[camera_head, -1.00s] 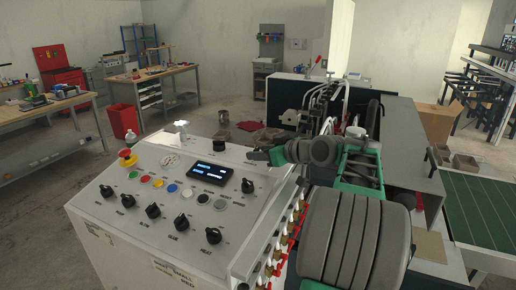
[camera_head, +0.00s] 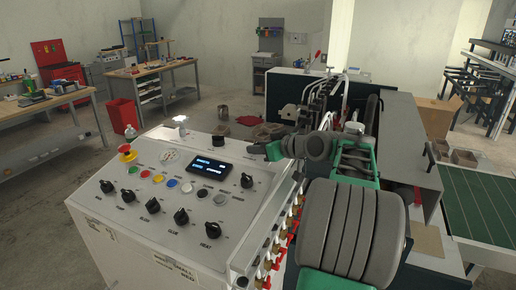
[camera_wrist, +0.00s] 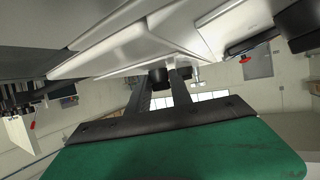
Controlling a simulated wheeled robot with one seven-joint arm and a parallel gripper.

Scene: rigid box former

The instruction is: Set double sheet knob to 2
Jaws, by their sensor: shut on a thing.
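The white control panel (camera_head: 150,160) carries several black knobs, including one at its right (camera_head: 247,180), one at its far edge (camera_head: 218,139) and a row along the near side (camera_head: 181,216). Their labels are too small to read, so I cannot tell which is the double sheet knob. My gripper (camera_head: 256,149) is at the panel's far right edge, its fingertips small and partly hidden in the head view. In the wrist view my gripper (camera_wrist: 167,78) is shut on a small dark knob (camera_wrist: 158,74) below a white surface. The knob's pointer and setting are hidden.
A lit display (camera_head: 210,169), coloured buttons (camera_head: 172,183) and a red emergency stop (camera_head: 127,154) are on the panel. Red-handled valves (camera_head: 282,254) line its right side, close to my arm. Machine parts (camera_head: 325,95) stand behind. Open floor lies left.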

